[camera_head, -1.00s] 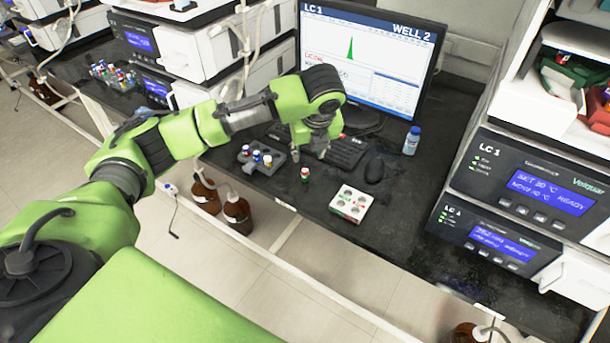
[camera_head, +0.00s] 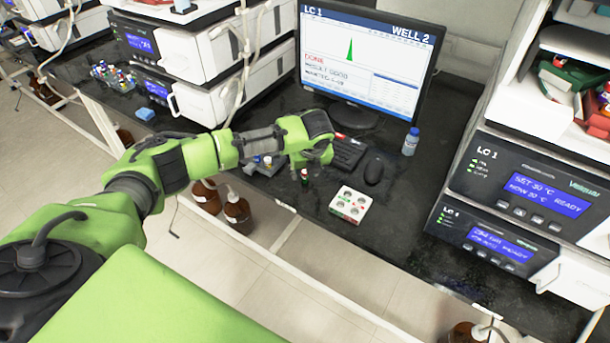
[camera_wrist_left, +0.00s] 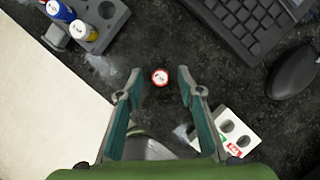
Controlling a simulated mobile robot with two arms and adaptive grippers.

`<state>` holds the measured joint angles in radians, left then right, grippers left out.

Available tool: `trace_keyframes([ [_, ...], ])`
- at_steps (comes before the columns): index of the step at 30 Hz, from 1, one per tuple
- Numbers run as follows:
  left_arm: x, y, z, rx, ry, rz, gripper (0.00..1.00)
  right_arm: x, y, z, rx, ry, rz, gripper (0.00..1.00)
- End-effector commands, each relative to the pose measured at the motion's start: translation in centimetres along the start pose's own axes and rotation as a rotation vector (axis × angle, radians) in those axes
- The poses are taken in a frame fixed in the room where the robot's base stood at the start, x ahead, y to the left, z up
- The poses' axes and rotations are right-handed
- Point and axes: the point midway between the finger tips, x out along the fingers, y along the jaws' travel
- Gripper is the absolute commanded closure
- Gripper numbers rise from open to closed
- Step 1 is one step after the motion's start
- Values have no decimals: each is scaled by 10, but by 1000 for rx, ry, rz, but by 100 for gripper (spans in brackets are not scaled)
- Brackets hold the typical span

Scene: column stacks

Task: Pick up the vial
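The vial (camera_wrist_left: 160,77) stands alone on the dark bench. In the left wrist view its red-rimmed, white-centred cap shows from above, just beyond and between my fingertips. In the head view the vial (camera_head: 305,176) is small and dark, below my left gripper. My left gripper (camera_wrist_left: 159,92) is open, with its two fingers apart on either side of the vial's line, pointing down at it. In the head view my left gripper (camera_head: 306,168) is largely hidden by my own wrist. I see no contact with the vial. My right gripper is not in view.
A white block with round holes (camera_head: 350,204) sits right of the vial. A grey rack with vials (camera_wrist_left: 92,30) is at the left. A keyboard (camera_wrist_left: 245,28), a mouse (camera_wrist_left: 293,72) and a monitor (camera_head: 365,60) are behind. The bench's front edge is close.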

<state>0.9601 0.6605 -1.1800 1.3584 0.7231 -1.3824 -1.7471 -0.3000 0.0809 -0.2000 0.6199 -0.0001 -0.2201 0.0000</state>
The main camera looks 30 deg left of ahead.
Motion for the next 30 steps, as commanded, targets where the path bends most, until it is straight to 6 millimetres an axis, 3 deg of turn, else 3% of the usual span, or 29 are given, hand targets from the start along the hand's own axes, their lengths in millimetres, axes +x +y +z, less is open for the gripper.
trace_keyframes([
  [9,7,0,0,1,0,-2,66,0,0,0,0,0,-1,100],
  [13,7,0,0,1,0,-2,97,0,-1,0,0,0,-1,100],
  [25,5,0,1,1,-1,-2,99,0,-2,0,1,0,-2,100],
  [30,-6,-1,6,-1,-1,-2,99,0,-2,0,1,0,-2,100],
])
